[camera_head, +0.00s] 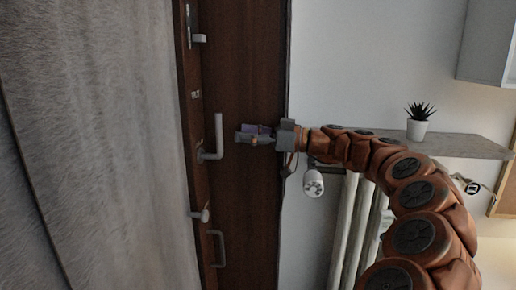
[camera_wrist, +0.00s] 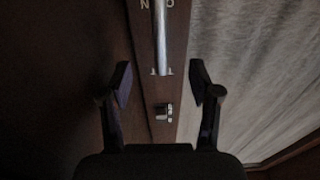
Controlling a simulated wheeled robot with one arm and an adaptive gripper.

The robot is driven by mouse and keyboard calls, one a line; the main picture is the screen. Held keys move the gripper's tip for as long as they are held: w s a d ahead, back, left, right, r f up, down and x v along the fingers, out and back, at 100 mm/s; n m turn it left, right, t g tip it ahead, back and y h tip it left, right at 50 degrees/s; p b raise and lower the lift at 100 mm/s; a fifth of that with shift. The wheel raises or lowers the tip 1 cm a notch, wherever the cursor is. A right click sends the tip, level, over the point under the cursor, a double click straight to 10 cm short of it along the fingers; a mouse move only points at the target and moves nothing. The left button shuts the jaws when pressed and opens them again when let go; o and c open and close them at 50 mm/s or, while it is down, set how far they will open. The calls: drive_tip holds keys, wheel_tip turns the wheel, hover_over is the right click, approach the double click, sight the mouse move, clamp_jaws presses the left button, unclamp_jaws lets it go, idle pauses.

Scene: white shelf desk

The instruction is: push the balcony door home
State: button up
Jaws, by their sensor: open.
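The dark brown balcony door (camera_head: 241,70) stands upright in the middle-left of the head view. A lever handle (camera_head: 218,138) and several metal fittings sit along its left side. How far it stands open I cannot tell. My gripper (camera_head: 241,136) is just right of the lever handle, in front of the brown panel; contact is unclear. In the wrist view my gripper (camera_wrist: 161,84) is open, with two dark fingers apart and nothing between them. Beyond them are a brown strip with lettering, a metal bar (camera_wrist: 160,40) and a small metal fitting (camera_wrist: 163,112).
A grey-white curtain (camera_head: 90,150) fills the left of the head view and shows at the right of the wrist view (camera_wrist: 255,75). A shelf (camera_head: 460,145) with a potted plant (camera_head: 418,129) and a radiator (camera_head: 350,225) are on the right, near my arm.

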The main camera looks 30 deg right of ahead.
drive_tip(key=shift+b+v, duration=0.9)
drive_tip(key=shift+v, duration=1.3)
drive_tip(key=s+a+f+g, duration=0.2)
drive_tip(key=a+f+g, duration=0.1)
drive_tip(key=a, duration=0.7)
drive_tip(key=s+a+f+g, duration=0.2)
drive_tip(key=a+g, duration=0.2)
drive_tip(key=a, duration=0.5)
drive_tip(key=s+a+f+m+g+h, duration=0.2)
drive_tip(key=s+a+f+g+h, duration=0.2)
drive_tip(key=s+a+f, duration=0.45)
drive_tip(key=s+a+f+m+g+h, duration=0.1)
drive_tip(key=s+f+m+g+h, duration=0.3)
drive_tip(key=s+f, duration=0.85)
drive_tip(key=s+d+f+m+h, duration=0.4)
drive_tip(key=s+d+f+h, duration=0.2)
drive_tip(key=s+d+f, duration=0.4)
wheel_tip(320, 180, up, 17)
drive_tip(key=a+p, duration=0.1)
drive_tip(key=p, duration=1.2)
drive_tip(key=shift+a+t+p, duration=0.3)
drive_tip(key=shift+t, duration=0.1)
